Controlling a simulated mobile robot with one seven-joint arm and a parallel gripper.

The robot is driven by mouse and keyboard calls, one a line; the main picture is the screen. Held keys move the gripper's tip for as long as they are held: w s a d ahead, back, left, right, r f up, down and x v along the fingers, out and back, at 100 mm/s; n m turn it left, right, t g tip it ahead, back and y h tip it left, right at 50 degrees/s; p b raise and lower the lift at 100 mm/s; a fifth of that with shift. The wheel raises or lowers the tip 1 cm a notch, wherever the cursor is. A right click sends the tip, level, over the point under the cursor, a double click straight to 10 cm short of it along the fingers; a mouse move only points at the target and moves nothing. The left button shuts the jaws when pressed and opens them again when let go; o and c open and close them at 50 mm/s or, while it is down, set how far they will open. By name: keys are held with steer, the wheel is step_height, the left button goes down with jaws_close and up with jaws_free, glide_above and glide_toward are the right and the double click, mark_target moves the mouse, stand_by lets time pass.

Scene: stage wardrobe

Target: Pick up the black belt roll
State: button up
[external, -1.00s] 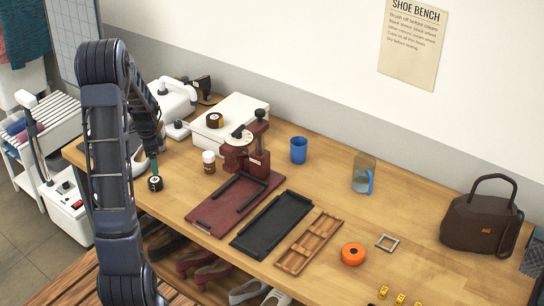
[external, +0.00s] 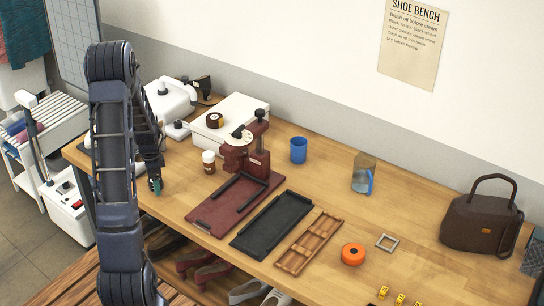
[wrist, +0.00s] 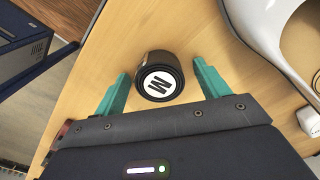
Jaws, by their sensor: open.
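The black belt roll (wrist: 159,75) stands on the wooden bench top in the wrist view, with a white disc marked "M" on its face. My gripper (wrist: 161,69) is open, its two green fingers on either side of the roll with visible gaps, the right gap wider. In the external view my gripper (external: 155,188) is low at the bench's left front end, and I cannot make out the roll behind it.
A white machine (wrist: 278,25) stands close on the right in the wrist view. The bench's front edge is close to my gripper.

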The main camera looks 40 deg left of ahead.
steer(key=c, duration=1.1)
steer(key=shift+r, duration=0.15)
